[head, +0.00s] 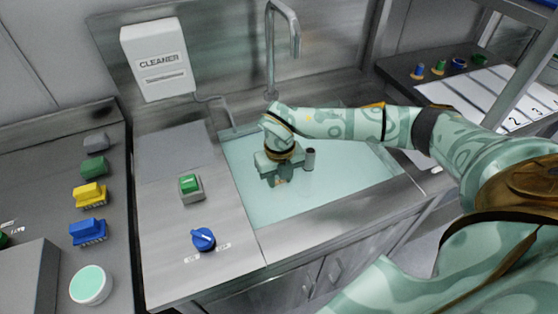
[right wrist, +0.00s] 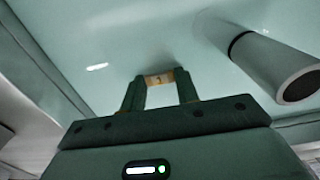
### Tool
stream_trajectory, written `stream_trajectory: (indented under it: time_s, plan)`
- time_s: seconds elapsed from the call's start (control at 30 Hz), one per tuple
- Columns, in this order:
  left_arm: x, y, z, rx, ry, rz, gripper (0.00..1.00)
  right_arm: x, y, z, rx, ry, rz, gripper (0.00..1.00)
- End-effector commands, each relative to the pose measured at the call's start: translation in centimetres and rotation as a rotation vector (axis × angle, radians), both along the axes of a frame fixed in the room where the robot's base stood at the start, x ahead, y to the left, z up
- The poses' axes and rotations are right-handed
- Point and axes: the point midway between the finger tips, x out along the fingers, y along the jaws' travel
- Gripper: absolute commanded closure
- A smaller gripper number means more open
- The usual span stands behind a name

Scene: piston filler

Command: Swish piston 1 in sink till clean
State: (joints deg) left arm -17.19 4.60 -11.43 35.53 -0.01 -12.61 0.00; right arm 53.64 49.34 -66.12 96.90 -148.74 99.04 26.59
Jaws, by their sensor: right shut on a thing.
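The sink (head: 345,175) is full of pale green water. My right gripper (head: 279,181) points down into it, left of the middle. In the right wrist view its two dark fingers are shut on a small tan-yellow piece with a dark mark, which I take to be piston 1 (right wrist: 159,77). The mark is too small to read, and most of the piece is hidden by the fingers and the water. I cannot tell how clean it is. My left gripper is not in view.
A grey upright tube (head: 309,158) stands in the sink close beside my right gripper; it is large in the right wrist view (right wrist: 280,65). A faucet (head: 283,40) rises behind. A green button (head: 190,184) and blue knob (head: 203,239) sit on the left counter. The cleaner dispenser (head: 158,58) hangs behind.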

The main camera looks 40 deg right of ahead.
Motion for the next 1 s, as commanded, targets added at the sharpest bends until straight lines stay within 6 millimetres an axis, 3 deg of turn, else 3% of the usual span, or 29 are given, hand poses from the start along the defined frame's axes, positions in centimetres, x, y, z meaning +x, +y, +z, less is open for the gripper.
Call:
stream_trajectory:
  time_s: [0.17,0.63,1.0]
  plan:
    - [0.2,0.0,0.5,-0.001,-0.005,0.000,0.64,-0.4,0.1,0.2,0.001,-0.002,-0.001,1.00]
    - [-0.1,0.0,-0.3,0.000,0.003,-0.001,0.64,1.8,-0.4,0.0,0.001,-0.002,0.000,1.00]
    - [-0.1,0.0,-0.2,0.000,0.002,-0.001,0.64,1.9,-0.4,0.1,0.001,-0.001,0.000,1.00]
